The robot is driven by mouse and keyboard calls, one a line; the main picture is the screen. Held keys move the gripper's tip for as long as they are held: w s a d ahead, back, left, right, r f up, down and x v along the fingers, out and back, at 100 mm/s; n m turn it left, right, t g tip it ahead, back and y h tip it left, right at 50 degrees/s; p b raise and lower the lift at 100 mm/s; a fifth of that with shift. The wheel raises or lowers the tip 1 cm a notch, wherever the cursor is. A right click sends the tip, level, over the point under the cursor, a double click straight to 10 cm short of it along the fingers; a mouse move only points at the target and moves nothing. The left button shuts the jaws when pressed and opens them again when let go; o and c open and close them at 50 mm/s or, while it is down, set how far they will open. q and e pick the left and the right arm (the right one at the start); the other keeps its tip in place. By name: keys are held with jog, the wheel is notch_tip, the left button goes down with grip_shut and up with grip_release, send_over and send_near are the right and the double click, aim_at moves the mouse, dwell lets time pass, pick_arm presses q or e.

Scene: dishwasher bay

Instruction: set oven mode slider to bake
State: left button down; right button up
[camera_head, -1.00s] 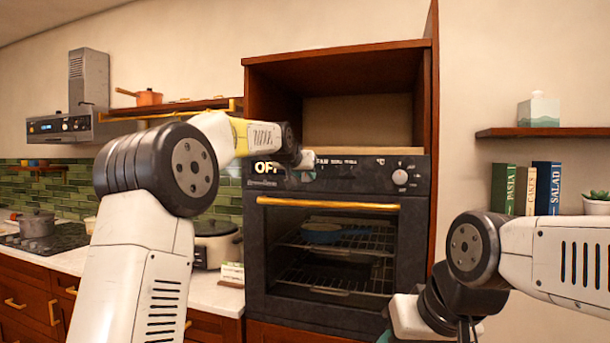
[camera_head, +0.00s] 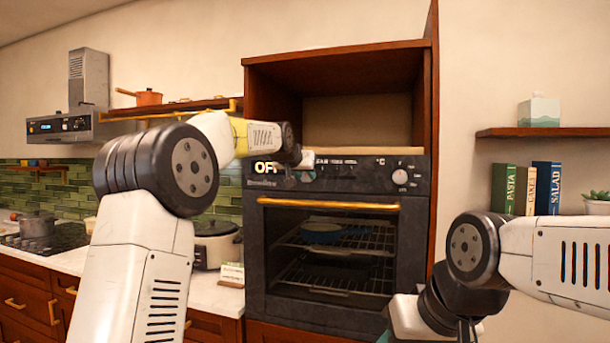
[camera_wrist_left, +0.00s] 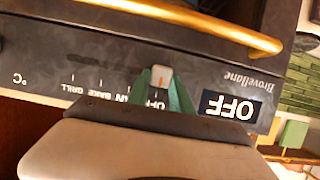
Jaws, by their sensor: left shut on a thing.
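In the left wrist view the panel appears upside down. The knob sits by the OFF label, with FAN, BAKE and GRILL in line to its left; the fingers partly cover OFF and FAN. The display (camera_wrist_left: 232,106) reads OFF. My left gripper (camera_wrist_left: 162,90) is shut on the knob, one green finger on each side. In the head view my left wrist hides the knob. My right gripper (camera_head: 405,322) is low at right, its fingers largely hidden.
A golden oven door handle (camera_head: 328,204) runs just below the panel. A round dial (camera_head: 400,177) is at the panel's right. A slow cooker (camera_head: 216,243) stands on the counter at left. A shelf (camera_head: 550,132) and cookbooks (camera_head: 530,188) are at right.

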aim_at(337, 178)
dwell(0.3)
pick_arm(q)
jog(key=s+d, duration=0.1)
jog(key=d, duration=0.2)
jog(key=s+d, duration=0.1)
jog(key=d, duration=0.1)
jog(key=s+d, duration=0.1)
jog(key=d, duration=0.2)
jog(key=shift+d, duration=0.3)
jog(key=c, duration=1.1)
grip_release()
jog(key=v, duration=0.7)
jog(key=shift+s+a+r, duration=0.15)
jog(key=shift+s, duration=0.15)
